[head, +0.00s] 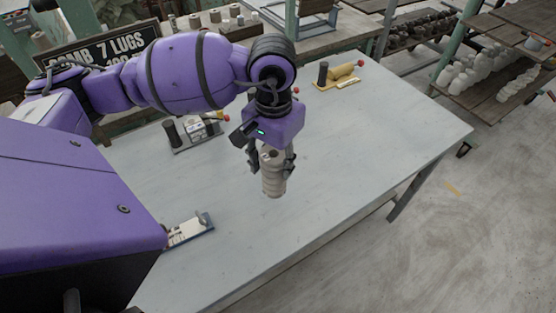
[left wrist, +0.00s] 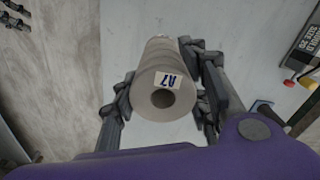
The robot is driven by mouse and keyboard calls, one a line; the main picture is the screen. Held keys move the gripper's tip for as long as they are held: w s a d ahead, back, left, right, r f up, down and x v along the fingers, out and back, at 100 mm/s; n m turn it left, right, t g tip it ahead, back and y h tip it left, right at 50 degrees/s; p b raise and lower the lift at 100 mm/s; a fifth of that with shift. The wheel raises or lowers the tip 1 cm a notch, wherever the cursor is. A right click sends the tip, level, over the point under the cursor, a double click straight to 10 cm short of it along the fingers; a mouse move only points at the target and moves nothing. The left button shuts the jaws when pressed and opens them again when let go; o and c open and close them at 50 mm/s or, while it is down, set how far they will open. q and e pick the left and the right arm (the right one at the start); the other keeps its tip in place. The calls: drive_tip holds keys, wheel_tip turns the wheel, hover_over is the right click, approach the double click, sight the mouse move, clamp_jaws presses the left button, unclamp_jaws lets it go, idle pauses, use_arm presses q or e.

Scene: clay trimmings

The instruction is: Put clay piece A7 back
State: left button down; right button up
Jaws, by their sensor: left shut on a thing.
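Clay piece A7 (head: 272,180) is a ribbed grey-beige cylinder with a hole in its end. My left gripper (head: 271,163) is shut on its upper part and holds it upright at the table (head: 370,165). I cannot tell whether its lower end touches the tabletop. In the left wrist view, the end of clay piece A7 (left wrist: 163,98) faces the camera, with a pale label reading A7. The fingers of my left gripper (left wrist: 163,95) are on both sides of it. My right gripper is not in view.
A dark-based device (head: 196,135) and a yellow device (head: 343,75) stand on the table's far side. A small blue-edged board (head: 188,229) lies near its left edge. Shelves with pale clay pieces (head: 480,77) stand back right. The tabletop's right side is clear.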

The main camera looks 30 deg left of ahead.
use_arm(q)
drive_tip(key=w+a+f, duration=0.1)
drive_tip(key=w+f, duration=0.2)
drive_tip(key=f, duration=0.5)
drive_tip(key=shift+w+a, duration=0.2)
drive_tip(key=shift+a, duration=0.15)
drive_tip(key=shift+f, duration=0.2)
drive_tip(key=c, duration=1)
unclamp_jaws()
drive_tip(key=shift+r, duration=0.15)
wheel_tip(320, 180, up, 12)
drive_tip(key=shift+s, duration=0.1)
